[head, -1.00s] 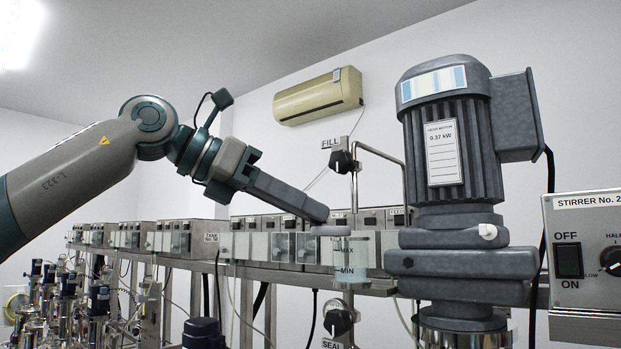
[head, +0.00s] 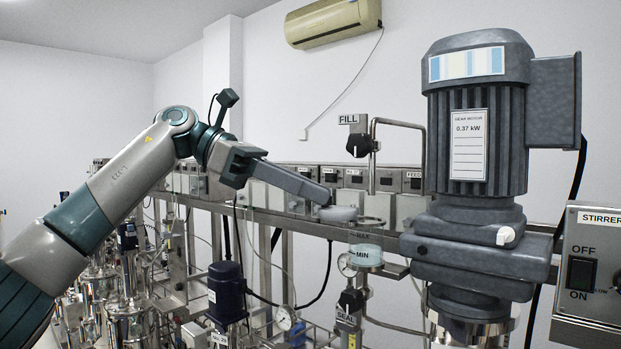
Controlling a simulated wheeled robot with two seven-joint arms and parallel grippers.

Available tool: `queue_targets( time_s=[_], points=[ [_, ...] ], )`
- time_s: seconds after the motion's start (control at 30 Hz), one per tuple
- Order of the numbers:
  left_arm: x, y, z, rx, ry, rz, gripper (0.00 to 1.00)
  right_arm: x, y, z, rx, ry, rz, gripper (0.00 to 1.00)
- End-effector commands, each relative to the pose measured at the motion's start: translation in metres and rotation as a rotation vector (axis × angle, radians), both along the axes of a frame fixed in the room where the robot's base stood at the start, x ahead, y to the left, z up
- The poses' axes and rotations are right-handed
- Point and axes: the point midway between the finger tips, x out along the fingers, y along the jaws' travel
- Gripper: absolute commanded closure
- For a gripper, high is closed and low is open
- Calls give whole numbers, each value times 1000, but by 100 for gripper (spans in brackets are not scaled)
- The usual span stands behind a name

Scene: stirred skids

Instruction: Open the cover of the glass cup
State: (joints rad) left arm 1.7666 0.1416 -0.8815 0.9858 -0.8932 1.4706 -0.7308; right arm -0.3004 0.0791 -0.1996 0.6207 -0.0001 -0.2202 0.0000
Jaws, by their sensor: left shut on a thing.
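The glass cup (head: 366,254) is a small clear cylinder with MAX and MIN marks and pale blue-green liquid, standing upright left of the big grey motor. Its round rim shows at the top. The cover (head: 338,214) is a grey disc at the tip of my left gripper (head: 326,202). The cover sits up and to the left of the cup's rim, overlapping its left edge in the picture; I cannot tell if they touch. My left gripper comes in from the left, shut on the cover; its fingers show edge-on. My right gripper is not in view.
The grey gear motor (head: 475,150) stands close on the right of the cup. A bent steel pipe and the FILL knob (head: 359,145) are just behind and above. A stirrer box (head: 590,275) is at far right.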

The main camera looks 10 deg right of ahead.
Motion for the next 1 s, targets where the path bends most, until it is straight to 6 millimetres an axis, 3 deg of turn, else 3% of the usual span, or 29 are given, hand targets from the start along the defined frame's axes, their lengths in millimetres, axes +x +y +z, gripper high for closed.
queue_targets(
  time_s=[0.6, 1.0],
  points=[
    [16, -3, 5, -4, -2, -162, 100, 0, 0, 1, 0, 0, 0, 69],
    [16, -2, 3, -8, 0, -232, 100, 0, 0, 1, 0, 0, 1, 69]
  ],
)
